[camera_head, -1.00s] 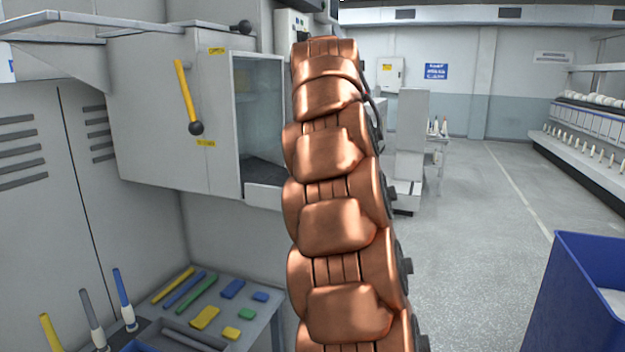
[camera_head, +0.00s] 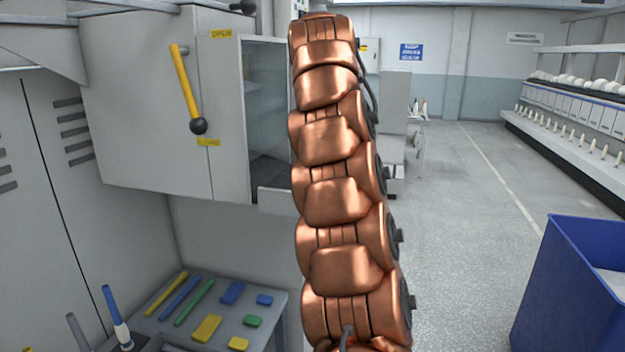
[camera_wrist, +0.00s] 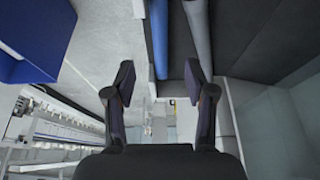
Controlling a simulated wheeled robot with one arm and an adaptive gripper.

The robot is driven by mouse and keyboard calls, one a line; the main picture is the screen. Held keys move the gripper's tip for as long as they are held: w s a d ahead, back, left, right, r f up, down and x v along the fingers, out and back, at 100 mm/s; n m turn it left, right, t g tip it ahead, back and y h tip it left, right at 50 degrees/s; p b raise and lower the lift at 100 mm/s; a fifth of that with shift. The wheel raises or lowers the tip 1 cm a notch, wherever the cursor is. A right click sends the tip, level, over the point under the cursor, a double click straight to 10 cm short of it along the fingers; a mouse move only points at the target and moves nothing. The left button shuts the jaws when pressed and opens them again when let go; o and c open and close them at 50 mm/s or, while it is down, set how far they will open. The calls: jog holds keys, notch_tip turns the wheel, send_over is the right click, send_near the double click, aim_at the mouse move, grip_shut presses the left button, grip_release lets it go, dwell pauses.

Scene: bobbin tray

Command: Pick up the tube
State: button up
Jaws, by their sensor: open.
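A blue tube with a white lower part (camera_head: 118,322) stands upright, slightly tilted, at the lower left of the head view. A grey tube (camera_head: 76,332) stands left of it, cut off by the frame's lower edge. In the wrist view a long blue shape (camera_wrist: 159,38) and a grey one (camera_wrist: 197,36) run down from the top edge; they look like tubes, but I cannot tell which. My gripper (camera_wrist: 160,88) is open, its two fingers apart with nothing between them. The blue shape ends near the gap between the fingertips; its distance is unclear. The gripper is hidden in the head view.
A grey table (camera_head: 272,340) carries flat yellow, blue and green pieces. A grey cabinet (camera_head: 150,130) with a yellow handle (camera_head: 186,85) hangs above it. A blue bin (camera_head: 560,290) stands at the right. The floor (camera_head: 460,230) between is clear.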

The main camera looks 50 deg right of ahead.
jog(key=shift+d+f+b, duration=0.25)
jog(key=shift+f+b, duration=0.05)
jog(key=shift+f, duration=0.2)
jog(key=shift+w+d+f+b, duration=0.1)
jog(key=shift+w+f+b, duration=0.1)
jog(key=shift+f, duration=0.2)
jog(key=shift+w+d+f+b, duration=0.1)
jog(key=shift+f+b, duration=0.05)
jog(key=shift+f, duration=0.2)
jog(key=shift+a, duration=0.1)
jog(key=shift+f, duration=0.1)
jog(key=shift+p+x, duration=0.6)
jog(key=shift+x, duration=0.7)
jog(key=shift+p+x, duration=0.3)
jog(key=shift+x, duration=0.85)
jog(key=shift+s+a, duration=0.1)
jog(key=shift+s, duration=0.1)
grip_shut()
